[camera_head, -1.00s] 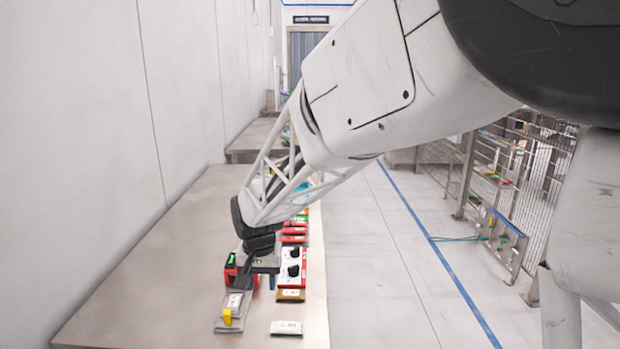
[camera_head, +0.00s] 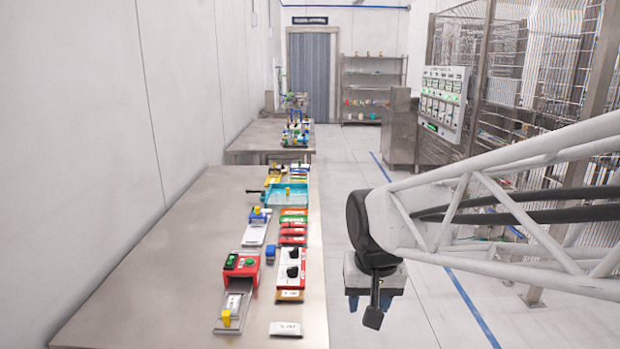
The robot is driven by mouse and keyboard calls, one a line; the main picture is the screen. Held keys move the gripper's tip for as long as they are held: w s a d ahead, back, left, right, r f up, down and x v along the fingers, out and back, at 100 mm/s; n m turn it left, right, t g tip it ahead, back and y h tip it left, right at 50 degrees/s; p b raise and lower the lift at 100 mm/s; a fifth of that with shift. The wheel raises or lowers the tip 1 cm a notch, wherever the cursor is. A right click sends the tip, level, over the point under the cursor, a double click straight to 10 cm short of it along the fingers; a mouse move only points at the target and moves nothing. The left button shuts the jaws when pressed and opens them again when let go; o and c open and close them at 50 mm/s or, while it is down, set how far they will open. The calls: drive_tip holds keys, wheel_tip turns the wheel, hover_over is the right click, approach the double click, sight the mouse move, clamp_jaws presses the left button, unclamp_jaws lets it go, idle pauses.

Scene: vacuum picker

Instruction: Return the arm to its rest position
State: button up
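My arm reaches in from the right edge as a white lattice link, ending in a dark wrist joint. My gripper (camera_head: 374,300) hangs below that joint, a grey block with a dark piece pointing down. It is over the floor, to the right of the metal table (camera_head: 130,290) and apart from everything on it. No held object can be made out.
On the table are a red box with green and black buttons (camera_head: 242,267), a red-white panel with black knobs (camera_head: 291,268), a teal tray (camera_head: 285,196) and a white label plate (camera_head: 286,329). A fenced cage (camera_head: 500,90) stands right. The table's left half is bare.

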drive_tip(key=s+d, duration=0.8)
drive_tip(key=s, duration=0.5)
drive_tip(key=shift+s+f+t, duration=0.25)
drive_tip(key=shift+t, duration=0.15)
drive_tip(key=shift+d, duration=0.1)
idle(0.4)
